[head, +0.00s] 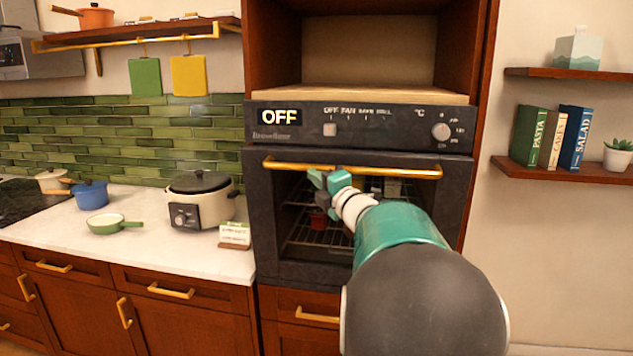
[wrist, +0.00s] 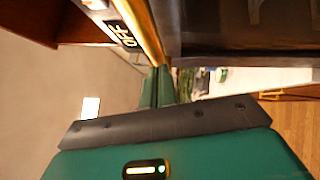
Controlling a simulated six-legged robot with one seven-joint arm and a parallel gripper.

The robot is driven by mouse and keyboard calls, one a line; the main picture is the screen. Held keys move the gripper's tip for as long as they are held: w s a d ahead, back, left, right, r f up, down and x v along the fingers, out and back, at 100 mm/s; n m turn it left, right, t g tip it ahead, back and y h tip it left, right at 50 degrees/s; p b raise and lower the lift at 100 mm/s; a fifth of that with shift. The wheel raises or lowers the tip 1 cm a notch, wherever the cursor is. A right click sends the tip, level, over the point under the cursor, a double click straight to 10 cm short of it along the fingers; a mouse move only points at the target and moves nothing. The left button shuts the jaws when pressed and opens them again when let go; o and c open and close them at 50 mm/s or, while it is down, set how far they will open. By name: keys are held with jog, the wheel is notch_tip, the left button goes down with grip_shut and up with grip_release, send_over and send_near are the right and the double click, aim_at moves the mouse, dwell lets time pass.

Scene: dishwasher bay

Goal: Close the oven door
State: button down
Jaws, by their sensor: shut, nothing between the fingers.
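The dark oven door (head: 262,225) is upright in its frame below the control panel. It looks shut or nearly shut; I cannot tell whether a small gap remains at its top edge. A gold bar handle (head: 400,170) runs across its top, and it also shows in the wrist view (wrist: 146,28). My gripper (head: 325,182) is shut and empty, in front of the door window just below the handle. In the wrist view the green fingers (wrist: 157,85) lie together near the handle. I cannot tell whether they touch it or the door.
The control panel (head: 360,126) reads OFF. A white counter (head: 150,235) to the left holds a cooker (head: 200,200), a blue pot (head: 91,195) and a green pan (head: 112,224). Shelves (head: 570,172) with books are on the right wall. A rack and a red item show behind the window.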

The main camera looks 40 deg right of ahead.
aim_at(320, 167)
jog(key=shift+w+d, duration=0.1)
jog(key=w+d, duration=0.1)
jog(key=w+d+r, duration=0.1)
jog(key=d, duration=0.1)
jog(key=shift+w+d, duration=0.25)
jog(key=shift+w, duration=0.05)
jog(key=shift+s+r, duration=0.1)
jog(key=shift+r, duration=0.25)
jog(key=shift+d+r, duration=0.1)
